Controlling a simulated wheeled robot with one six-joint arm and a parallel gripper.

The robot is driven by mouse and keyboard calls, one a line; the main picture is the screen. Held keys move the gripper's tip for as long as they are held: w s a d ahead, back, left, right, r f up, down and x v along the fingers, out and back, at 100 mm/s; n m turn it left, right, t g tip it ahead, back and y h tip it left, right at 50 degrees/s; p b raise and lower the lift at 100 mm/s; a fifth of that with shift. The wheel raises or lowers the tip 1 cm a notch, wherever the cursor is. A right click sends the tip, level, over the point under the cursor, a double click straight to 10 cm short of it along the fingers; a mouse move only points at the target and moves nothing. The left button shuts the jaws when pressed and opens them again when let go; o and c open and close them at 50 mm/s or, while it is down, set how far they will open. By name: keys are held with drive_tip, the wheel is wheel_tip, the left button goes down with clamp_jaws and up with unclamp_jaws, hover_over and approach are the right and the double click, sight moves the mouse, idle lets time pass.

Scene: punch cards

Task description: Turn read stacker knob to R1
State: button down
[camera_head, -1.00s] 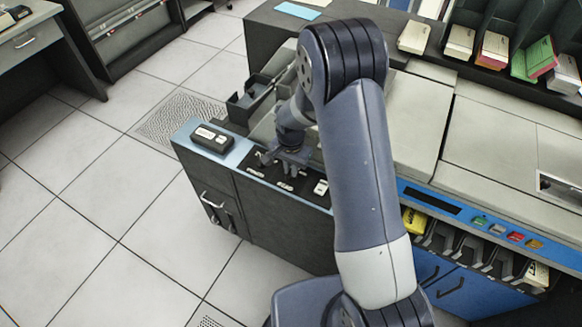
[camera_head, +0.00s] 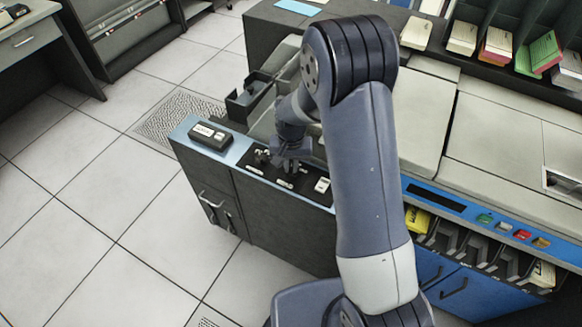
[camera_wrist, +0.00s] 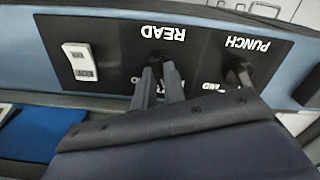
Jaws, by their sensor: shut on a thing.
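My gripper (camera_wrist: 160,88) is shut on the read stacker knob (camera_wrist: 157,58), a dark knob just under the upside-down READ label in the wrist view. The fingers and wrist cover much of this knob and the small lettering around it, so its pointing direction cannot be read. In the head view my gripper (camera_head: 289,170) reaches down onto the black control panel (camera_head: 268,183). The punch knob (camera_wrist: 240,72) stands beside it, to the right in the wrist view, clear of the fingers. It also shows in the head view (camera_head: 262,156).
A white rocker switch (camera_wrist: 80,62) is on the other side of the read knob. A dark box (camera_head: 210,135) lies on the panel's left end. An open black tray (camera_head: 248,99) is behind the panel. Open tiled floor (camera_head: 110,200) lies left.

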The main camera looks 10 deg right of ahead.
sight(291, 168)
drive_tip(key=shift+n+b, duration=0.75)
drive_tip(key=shift+n, duration=1.35)
drive_tip(key=c, duration=1.5)
unclamp_jaws()
wheel_tip(291, 168, up, 11)
drive_tip(key=shift+f, duration=0.1)
